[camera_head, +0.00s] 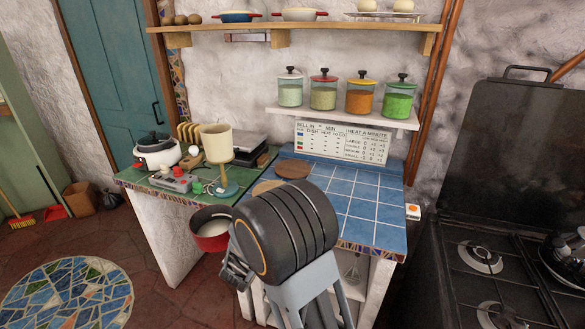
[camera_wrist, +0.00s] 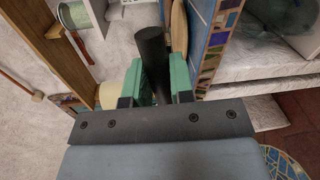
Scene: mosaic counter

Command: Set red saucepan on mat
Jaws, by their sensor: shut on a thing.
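The red saucepan (camera_head: 211,230), pale inside, hangs in the air in front of the counter's front edge, left of my gripper in the head view. My gripper (camera_head: 236,272) is largely hidden there behind my dark wrist. In the wrist view the green fingers of my gripper (camera_wrist: 158,80) are shut on a dark round handle (camera_wrist: 151,48); the pan's bowl is not clearly seen there. A brown round mat (camera_head: 293,167) lies on the blue tiled counter (camera_head: 365,210). A paler tan round piece (camera_head: 266,187) lies left of it, partly hidden by my arm.
A cream-shaded lamp (camera_head: 216,145), a white cooker (camera_head: 157,153) and a grey device (camera_head: 172,182) crowd the green counter at left. Jars (camera_head: 323,93) stand on a shelf above. A black stove (camera_head: 490,250) is at right. The blue tiles right of the mat are clear.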

